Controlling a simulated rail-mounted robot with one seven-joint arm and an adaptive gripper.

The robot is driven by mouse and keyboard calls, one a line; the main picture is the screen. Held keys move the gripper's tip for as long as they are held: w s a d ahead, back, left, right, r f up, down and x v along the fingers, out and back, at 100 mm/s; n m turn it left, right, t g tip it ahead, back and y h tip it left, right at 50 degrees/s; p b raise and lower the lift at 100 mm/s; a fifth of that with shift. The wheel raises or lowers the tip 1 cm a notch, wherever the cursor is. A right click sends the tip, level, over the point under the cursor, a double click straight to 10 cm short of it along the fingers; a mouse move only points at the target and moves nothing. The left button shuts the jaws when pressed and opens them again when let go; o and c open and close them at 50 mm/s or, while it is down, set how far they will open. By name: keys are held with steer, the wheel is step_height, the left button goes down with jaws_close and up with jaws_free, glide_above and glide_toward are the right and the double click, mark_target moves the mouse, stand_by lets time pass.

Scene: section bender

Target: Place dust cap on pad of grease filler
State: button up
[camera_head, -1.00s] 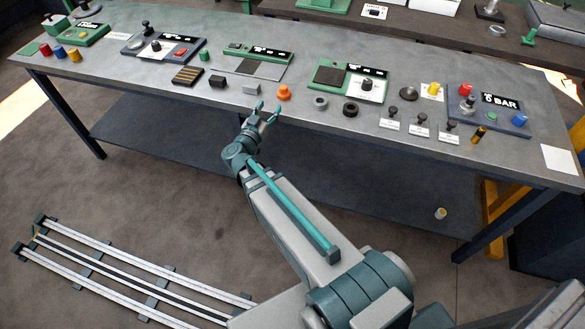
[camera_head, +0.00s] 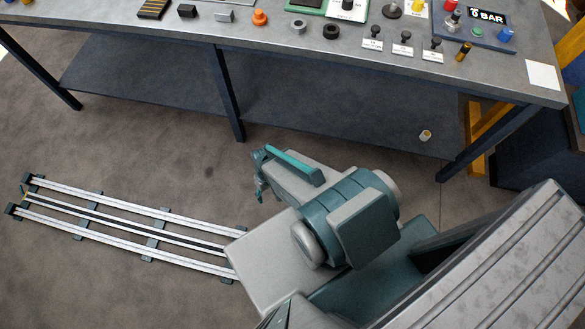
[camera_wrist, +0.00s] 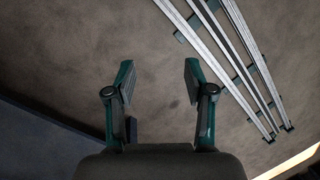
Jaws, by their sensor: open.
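My gripper (camera_head: 260,190) hangs over the floor in front of the bench, well away from the bench top. In the wrist view my gripper (camera_wrist: 158,78) is open, with bare floor between its fingers. No part is clearly readable as the dust cap. An orange knobbed cap (camera_head: 260,17) stands near the bench's front edge, with a grey ring (camera_head: 299,26) and a black ring (camera_head: 331,31) to its right. A green panel (camera_head: 306,6) is cut off at the top edge. I cannot tell which device is the grease filler, and its pad is not identifiable.
The bench (camera_head: 270,41) runs across the top, with a lower shelf (camera_head: 330,108) and dark legs. A small pale cylinder (camera_head: 426,136) appears to be on the shelf. Floor rails (camera_head: 130,222) lie at left. Small black-knobbed parts (camera_head: 404,42) stand by labels.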

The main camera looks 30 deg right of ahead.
steer(key=shift+o, duration=0.5)
steer(key=s+d+g+h, duration=0.1)
steer(key=s+d+g, duration=0.1)
steer(key=s, duration=0.4)
steer(key=s+d+r+g, duration=0.1)
steer(key=s+g, duration=0.1)
steer(key=s, duration=0.4)
steer(key=shift+d+m+g+h, duration=0.3)
steer(key=shift+d+g+h, duration=0.05)
steer(key=shift+g+h, duration=0.05)
